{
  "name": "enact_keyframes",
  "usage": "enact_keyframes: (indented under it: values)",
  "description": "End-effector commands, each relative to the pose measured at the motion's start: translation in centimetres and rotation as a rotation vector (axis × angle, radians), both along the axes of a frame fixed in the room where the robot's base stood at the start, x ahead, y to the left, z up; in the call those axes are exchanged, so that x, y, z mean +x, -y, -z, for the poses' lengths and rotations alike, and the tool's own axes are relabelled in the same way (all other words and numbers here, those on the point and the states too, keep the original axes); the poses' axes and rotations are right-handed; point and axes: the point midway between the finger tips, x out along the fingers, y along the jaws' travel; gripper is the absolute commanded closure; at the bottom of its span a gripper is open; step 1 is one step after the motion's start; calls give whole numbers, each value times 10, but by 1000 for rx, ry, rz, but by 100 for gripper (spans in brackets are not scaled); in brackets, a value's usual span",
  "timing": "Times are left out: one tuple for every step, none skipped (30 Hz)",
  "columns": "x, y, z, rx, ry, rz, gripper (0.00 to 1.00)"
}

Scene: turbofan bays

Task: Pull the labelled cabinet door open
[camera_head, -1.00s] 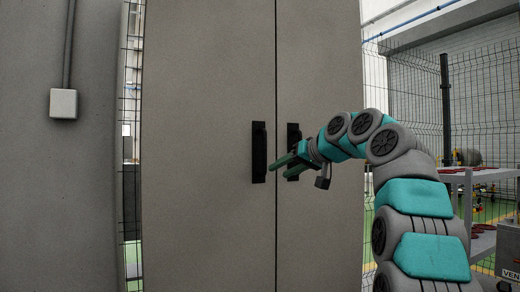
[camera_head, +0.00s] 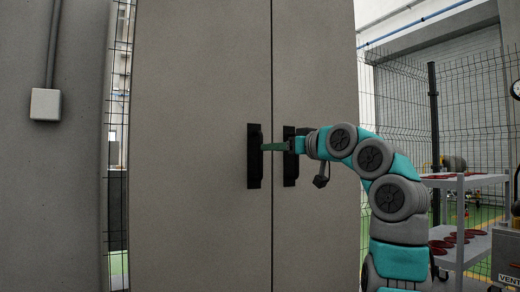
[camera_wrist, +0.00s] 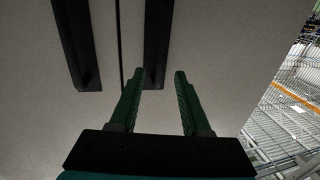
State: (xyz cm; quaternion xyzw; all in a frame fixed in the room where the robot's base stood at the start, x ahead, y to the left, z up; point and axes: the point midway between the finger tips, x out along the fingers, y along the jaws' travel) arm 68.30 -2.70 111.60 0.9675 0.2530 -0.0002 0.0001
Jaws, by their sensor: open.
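A tall grey cabinet has two doors, a left door (camera_head: 190,120) and a right door (camera_head: 310,70), both shut with a dark seam between them. I can read no label on either. Each has a black vertical bar handle by the seam: the left handle (camera_head: 254,165) and the right handle (camera_head: 290,170). They also show in the wrist view, left handle (camera_wrist: 77,45) and right handle (camera_wrist: 158,35). My gripper (camera_head: 264,147) is open at handle height. In the wrist view, my green fingers (camera_wrist: 159,72) straddle the right handle's lower end in the picture; contact is unclear.
A grey wall with a white box (camera_head: 45,104) stands at the left. At the right are a wire mesh fence (camera_head: 395,110) and a grey shelf cart (camera_head: 455,215) with red round parts. The door fronts are otherwise clear.

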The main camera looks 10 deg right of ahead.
Motion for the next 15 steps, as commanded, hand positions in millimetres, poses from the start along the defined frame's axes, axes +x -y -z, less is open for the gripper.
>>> enact_keyframes:
  values:
    - [5,-4,0,0,-4,-2,53]
    - [9,-6,0,-1,-3,-2,53]
    - [14,-8,-1,-1,-3,-1,53]
    - [18,-10,-2,0,-1,0,53]
    - [22,-13,-2,0,0,-1,53]
    - [27,-16,-2,1,0,-2,53]
    - [32,-18,-1,1,-3,-1,53]
    - [36,-20,-1,0,-4,0,53]
    - [41,-22,-1,1,-5,0,53]
    - [44,-25,-1,0,-4,0,53]
    - [47,-27,-2,0,-1,0,53]
    - [50,-29,-2,1,0,-1,53]
    - [52,-30,-2,0,1,0,53]
    - [53,-31,-2,0,1,0,53]
    - [55,-32,-2,0,1,0,53]
